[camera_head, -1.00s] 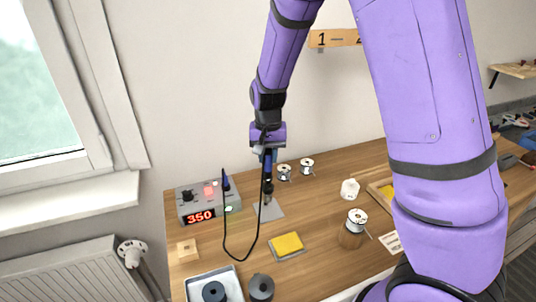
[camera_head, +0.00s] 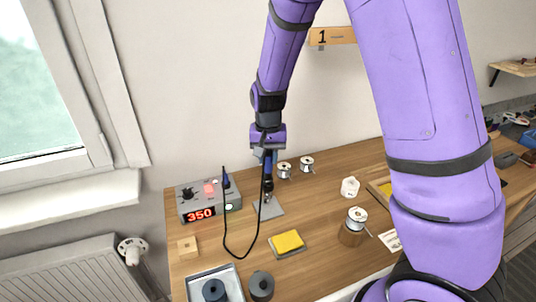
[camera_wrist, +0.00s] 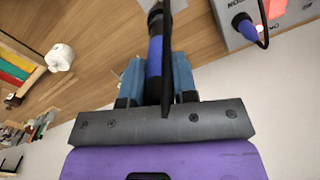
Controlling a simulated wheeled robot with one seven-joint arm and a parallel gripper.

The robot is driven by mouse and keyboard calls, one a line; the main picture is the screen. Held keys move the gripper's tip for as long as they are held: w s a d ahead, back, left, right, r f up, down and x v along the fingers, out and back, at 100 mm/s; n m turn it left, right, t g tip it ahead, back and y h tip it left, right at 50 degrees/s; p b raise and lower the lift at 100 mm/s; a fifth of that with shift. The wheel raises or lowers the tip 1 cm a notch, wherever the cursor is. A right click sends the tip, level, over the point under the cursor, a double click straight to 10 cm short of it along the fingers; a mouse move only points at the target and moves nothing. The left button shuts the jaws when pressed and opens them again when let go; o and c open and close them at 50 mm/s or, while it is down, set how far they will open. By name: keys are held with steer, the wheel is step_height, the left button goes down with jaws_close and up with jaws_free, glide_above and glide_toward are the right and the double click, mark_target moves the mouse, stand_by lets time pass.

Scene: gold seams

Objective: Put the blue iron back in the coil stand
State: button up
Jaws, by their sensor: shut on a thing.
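The blue iron (camera_head: 268,169) hangs about upright below my gripper (camera_head: 264,157), which is shut on its handle. In the wrist view the blue handle (camera_wrist: 154,57) lies between the two blue fingers of my gripper (camera_wrist: 155,78). A black cord runs from the iron down in a loop to the station. The iron's lower end is over the grey plate (camera_head: 273,211), by a small dark and metallic part that seems to be the coil stand (camera_head: 267,198). I cannot tell whether the tip is inside the coil.
The soldering station (camera_head: 205,201), showing 350, stands left of the plate. A yellow sponge (camera_head: 287,241) lies in front. Solder spools (camera_head: 307,164) are behind to the right, and a white roll (camera_head: 349,188) is farther right. A tray (camera_head: 230,277) is at the front left.

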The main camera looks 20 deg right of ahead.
steer(key=shift+f, duration=0.9)
steer(key=o, duration=1.5)
steer(key=shift+r, duration=0.1)
steer(key=shift+r, duration=3.35)
steer(key=shift+r, duration=0.1)
